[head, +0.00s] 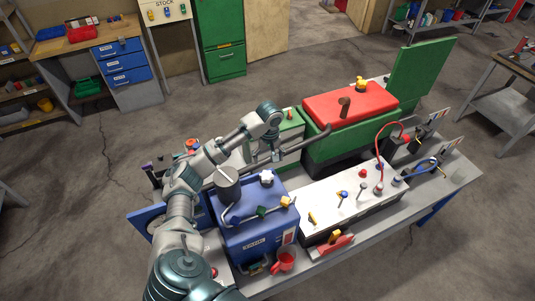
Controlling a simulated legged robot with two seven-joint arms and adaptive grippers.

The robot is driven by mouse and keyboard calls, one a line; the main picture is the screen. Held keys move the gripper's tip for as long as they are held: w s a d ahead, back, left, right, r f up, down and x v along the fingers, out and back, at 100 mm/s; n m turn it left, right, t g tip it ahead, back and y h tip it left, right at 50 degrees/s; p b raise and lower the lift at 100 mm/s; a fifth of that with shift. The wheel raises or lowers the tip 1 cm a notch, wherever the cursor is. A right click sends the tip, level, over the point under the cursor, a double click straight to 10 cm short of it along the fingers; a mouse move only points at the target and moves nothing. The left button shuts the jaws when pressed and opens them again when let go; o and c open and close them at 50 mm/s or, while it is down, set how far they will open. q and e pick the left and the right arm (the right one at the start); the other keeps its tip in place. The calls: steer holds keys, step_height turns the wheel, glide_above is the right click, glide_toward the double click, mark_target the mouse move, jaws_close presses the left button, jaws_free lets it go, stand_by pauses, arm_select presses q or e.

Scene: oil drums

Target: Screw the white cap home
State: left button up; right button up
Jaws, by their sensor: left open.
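The white cap (266,177) sits on top of the blue tank (252,225), near its back right part. I cannot tell how far it is screwed down. My left arm comes in from the lower left and reaches over behind the tank. My left gripper (265,157) is small in the view and points down, above and behind the white cap. It is open and appears apart from the cap, with nothing visible in it. My right gripper is not in view.
On the tank are a grey cylinder with a pipe (228,186), a green knob (262,211) and a yellow knob (286,202). A white-topped box (335,200) stands to the right, and a red-topped green unit (350,104) behind it. A red jug (285,262) is in front.

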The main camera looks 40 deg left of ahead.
mark_target(266, 175)
arm_select(q)
steer(key=f+m, duration=0.3)
steer(key=f, duration=0.1)
steer(key=f+m, duration=0.3)
steer(key=f, duration=0.1)
steer(key=a+f+m, duration=0.1)
steer(key=f+m, duration=0.2)
steer(key=f, duration=0.2)
steer(key=shift+s+a, duration=0.1)
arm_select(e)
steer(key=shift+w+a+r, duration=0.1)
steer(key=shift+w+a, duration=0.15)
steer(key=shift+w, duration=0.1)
arm_select(q)
steer(key=c, duration=1.2)
